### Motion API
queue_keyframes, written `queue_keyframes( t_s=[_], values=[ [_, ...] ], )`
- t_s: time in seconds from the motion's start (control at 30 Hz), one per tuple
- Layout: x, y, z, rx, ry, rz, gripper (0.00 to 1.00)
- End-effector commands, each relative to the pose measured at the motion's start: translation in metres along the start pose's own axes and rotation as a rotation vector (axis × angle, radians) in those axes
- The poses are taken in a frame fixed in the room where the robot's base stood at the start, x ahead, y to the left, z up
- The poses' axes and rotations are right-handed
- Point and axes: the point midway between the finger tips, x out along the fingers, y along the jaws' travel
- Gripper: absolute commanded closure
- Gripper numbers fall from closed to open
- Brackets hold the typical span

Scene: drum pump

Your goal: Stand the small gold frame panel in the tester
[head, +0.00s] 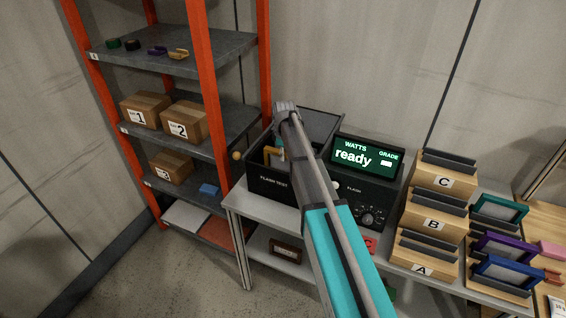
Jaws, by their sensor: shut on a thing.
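The tester (283,188) is a black box marked "FLASH TEST" on the grey bench, with its lid raised at the back. The small gold frame panel (270,156) shows partly inside the open box, at its left side. My arm reaches over the tester from the front right. My gripper (281,141) points down into the box and is shut on the gold panel. My wrist and arm hide most of the jaws and part of the panel. I cannot tell whether the panel touches the tester's floor.
The tester's display (367,156) reads "WATTS ready GRADE". Wooden racks A (422,270), B (433,225) and C (444,182) stand to the right, with teal, purple and blue framed panels beyond. An orange-posted shelf (205,80) with boxes stands left.

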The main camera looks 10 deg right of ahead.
Motion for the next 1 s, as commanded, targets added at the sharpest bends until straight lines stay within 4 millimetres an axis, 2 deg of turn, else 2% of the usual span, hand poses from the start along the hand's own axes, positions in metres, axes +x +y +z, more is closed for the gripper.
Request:
queue_keyframes(
  t_s=[0.2, 0.4, 0.97, 1.0],
  values=[
    [0.021, 0.0, 0.0, 0.0, 0.0, 0.0, 1.0],
    [0.032, 0.0, 0.0, 0.001, 0.0, 0.0, 1.0],
    [0.037, 0.001, 0.001, 0.001, 0.0, 0.0, 1.0],
    [0.036, 0.001, 0.001, 0.001, 0.0, 0.0, 0.62]
  ],
)
